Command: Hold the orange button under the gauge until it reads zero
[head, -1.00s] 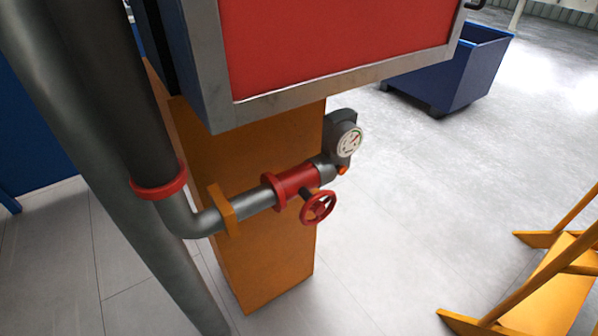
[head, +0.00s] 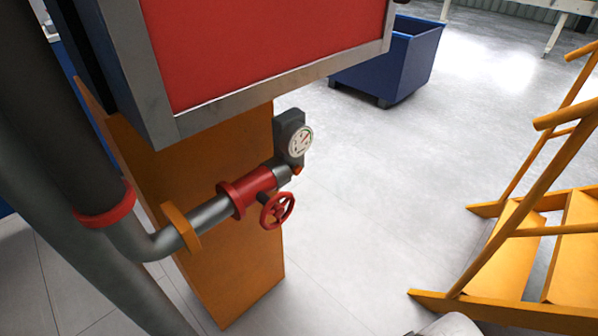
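The gauge (head: 300,142) has a round white dial in a dark grey housing and sits at the end of a pipe, in the middle of the head view. Its needle is too small to read. The small orange button (head: 298,171) is just under the dial, at the housing's lower end. Nothing touches it. My gripper's fingers are not in view. Only a pale grey rounded part, which may be my arm, shows at the bottom edge, well below and right of the button.
A red handwheel (head: 277,210) sticks out just below left of the button, on the grey pipe (head: 210,217). An orange post (head: 235,285) stands behind. A red panel (head: 260,45) overhangs it. Yellow steps (head: 510,255) stand at right, a blue bin (head: 395,65) behind. Floor between is clear.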

